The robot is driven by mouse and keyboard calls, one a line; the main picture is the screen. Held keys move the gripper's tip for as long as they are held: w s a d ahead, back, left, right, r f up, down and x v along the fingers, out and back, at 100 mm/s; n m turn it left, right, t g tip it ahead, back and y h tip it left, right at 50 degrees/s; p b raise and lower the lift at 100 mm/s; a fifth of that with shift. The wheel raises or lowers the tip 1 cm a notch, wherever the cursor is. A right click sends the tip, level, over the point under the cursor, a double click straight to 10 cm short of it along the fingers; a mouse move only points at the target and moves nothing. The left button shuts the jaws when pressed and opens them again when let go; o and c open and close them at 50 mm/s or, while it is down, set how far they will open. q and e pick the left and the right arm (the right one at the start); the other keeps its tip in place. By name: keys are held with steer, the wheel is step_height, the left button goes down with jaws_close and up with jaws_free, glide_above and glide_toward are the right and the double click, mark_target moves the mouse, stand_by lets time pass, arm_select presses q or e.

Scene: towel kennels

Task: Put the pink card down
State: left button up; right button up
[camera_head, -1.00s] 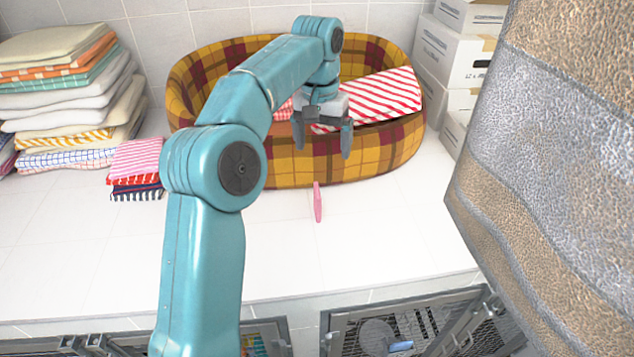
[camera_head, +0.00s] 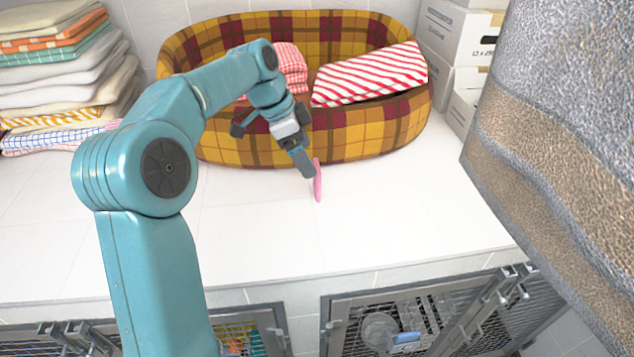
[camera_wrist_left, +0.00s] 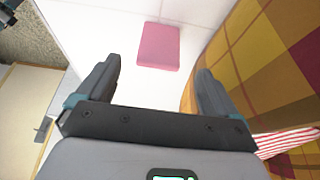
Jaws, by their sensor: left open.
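The pink card (camera_head: 318,181) is on the white counter in front of the plaid dog bed, and in the head view it shows as a thin, nearly vertical strip. In the left wrist view the pink card (camera_wrist_left: 158,47) shows its broad face, just beyond and between the fingertips. My left gripper (camera_head: 272,152) is open and empty, pointing down in front of the bed, with one finger close to the card's left side in the head view. I cannot tell whether that finger touches it.
The plaid bed (camera_head: 360,137) holds a red-striped towel (camera_head: 370,75) and a red-checked cloth (camera_head: 288,62). A towel stack (camera_head: 55,75) stands at left, white boxes (camera_head: 455,45) at back right. A large brown-grey textured surface (camera_head: 560,130) fills the right. The counter (camera_head: 400,215) is clear in front.

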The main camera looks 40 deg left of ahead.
mark_target(317, 177)
arm_select(q)
steer(key=p+x, duration=0.1)
steer(key=x, duration=0.7)
steer(key=shift+f, duration=0.2)
steer(key=c, duration=1.1)
steer(key=shift+c, duration=0.2)
